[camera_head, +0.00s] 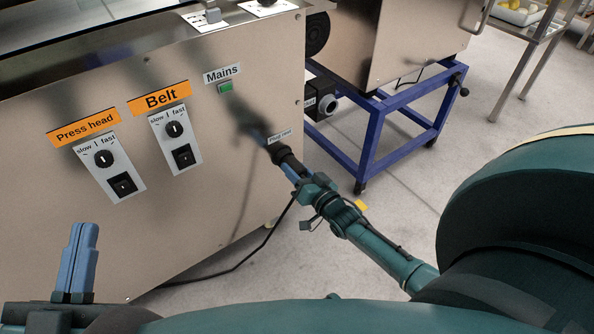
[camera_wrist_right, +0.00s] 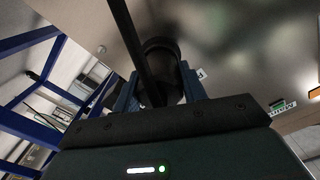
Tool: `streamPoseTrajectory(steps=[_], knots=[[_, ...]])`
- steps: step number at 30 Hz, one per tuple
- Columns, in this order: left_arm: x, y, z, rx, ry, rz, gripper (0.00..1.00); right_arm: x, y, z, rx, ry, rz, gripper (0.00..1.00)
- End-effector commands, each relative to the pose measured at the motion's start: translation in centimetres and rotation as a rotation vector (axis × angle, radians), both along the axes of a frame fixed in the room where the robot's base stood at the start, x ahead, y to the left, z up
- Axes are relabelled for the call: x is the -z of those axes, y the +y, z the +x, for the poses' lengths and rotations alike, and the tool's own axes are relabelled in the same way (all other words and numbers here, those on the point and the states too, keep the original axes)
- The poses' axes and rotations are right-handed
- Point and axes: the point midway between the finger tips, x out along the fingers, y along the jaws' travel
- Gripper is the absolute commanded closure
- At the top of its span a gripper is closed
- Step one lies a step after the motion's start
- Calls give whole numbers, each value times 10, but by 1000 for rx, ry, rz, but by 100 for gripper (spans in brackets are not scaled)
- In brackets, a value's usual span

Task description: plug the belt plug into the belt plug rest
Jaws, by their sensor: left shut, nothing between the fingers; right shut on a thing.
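The belt plug, a black round plug (camera_head: 283,154), is held at the machine's front panel, just under a small label that seems to read "Plug rest" (camera_head: 279,135). My right gripper (camera_head: 292,168) is shut on it. In the right wrist view the plug (camera_wrist_right: 160,58) sits between the two blue fingers, its far end close to the panel. The belt plug rest itself is hidden behind the plug, so I cannot tell whether the plug is seated. The black cable (camera_head: 266,238) hangs from the plug. My left gripper (camera_head: 78,250) is shut and empty, low at the left.
The steel machine panel (camera_head: 225,140) carries the Press head switches (camera_head: 112,170), Belt switches (camera_head: 175,142) and green Mains button (camera_head: 225,87). A blue wheeled frame (camera_head: 375,125) stands behind to the right. The floor (camera_head: 420,170) between is mostly clear.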

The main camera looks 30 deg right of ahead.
Motion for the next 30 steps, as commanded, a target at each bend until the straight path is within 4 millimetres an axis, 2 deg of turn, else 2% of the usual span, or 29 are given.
streamPoseTrajectory(steps=[2, 3, 11, 16, 21, 30], knots=[[0, 0, 0, 0, 0, 0, 100, -1, 0, 0, 0, -2, 0, 86], [0, 0, 0, 0, 0, 0, 100, -1, 0, 0, 0, -2, 0, 56], [0, 0, 0, 0, 0, 0, 100, -1, 0, 0, 1, -1, 0, 35], [0, 0, 0, 0, -1, 0, 100, 0, 0, 0, 1, -1, 0, 33], [0, 0, 0, 0, -1, 0, 100, 1, 0, 0, 0, 1, 0, 22], [-1, 0, 0, -1, -1, -1, 100, 0, 0, 0, 0, 0, 0, 22]])
